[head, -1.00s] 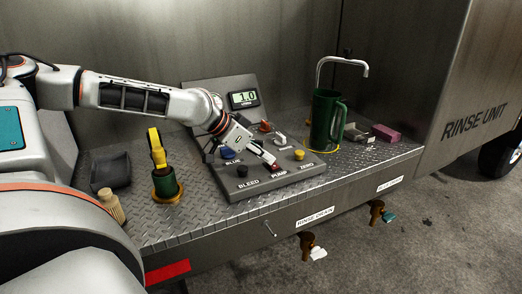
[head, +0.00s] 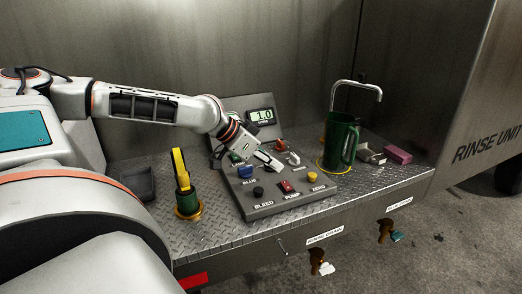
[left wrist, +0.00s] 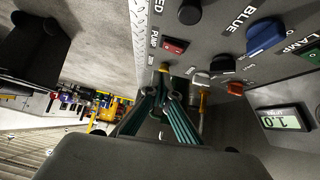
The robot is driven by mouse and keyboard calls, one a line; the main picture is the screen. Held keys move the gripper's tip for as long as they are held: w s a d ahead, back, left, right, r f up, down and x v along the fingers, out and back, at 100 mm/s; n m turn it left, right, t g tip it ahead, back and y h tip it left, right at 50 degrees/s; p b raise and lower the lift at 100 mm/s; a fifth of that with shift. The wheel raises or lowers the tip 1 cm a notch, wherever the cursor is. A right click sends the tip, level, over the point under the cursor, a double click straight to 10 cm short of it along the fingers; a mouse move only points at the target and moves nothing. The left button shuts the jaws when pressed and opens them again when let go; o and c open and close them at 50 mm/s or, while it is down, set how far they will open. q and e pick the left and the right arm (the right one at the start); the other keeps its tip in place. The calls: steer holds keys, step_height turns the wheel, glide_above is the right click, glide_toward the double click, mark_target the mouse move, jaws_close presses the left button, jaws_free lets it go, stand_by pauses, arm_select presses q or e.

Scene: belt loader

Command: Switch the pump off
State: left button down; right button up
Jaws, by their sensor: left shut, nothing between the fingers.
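The pump switch (head: 286,187) is a small red rocker above the PUMP label on the sloped grey control panel (head: 290,207). It also shows in the left wrist view (left wrist: 174,46), where its red face is in clear sight. I cannot tell its rocker position for sure. My left gripper (head: 272,163) is shut and empty, above and behind the switch and apart from it. Its fingers also show in the left wrist view (left wrist: 166,88). My right gripper is not in view.
Near the switch are a black bleed knob (head: 258,193), a blue knob (head: 246,172) and a yellow zero knob (head: 313,176). The display (head: 261,115) reads 1.0. A green jug (head: 340,141) stands under the tap at right; a green holder with a yellow handle (head: 182,175) stands at left.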

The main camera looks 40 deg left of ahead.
arm_select(q)
steer(key=p+v, duration=0.2)
steer(key=v, duration=0.4)
steer(key=shift+s+d, duration=0.15)
steer(key=shift+d, duration=0.25)
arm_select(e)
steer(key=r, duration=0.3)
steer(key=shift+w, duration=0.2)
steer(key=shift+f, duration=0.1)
arm_select(q)
steer(key=shift+f, duration=0.1)
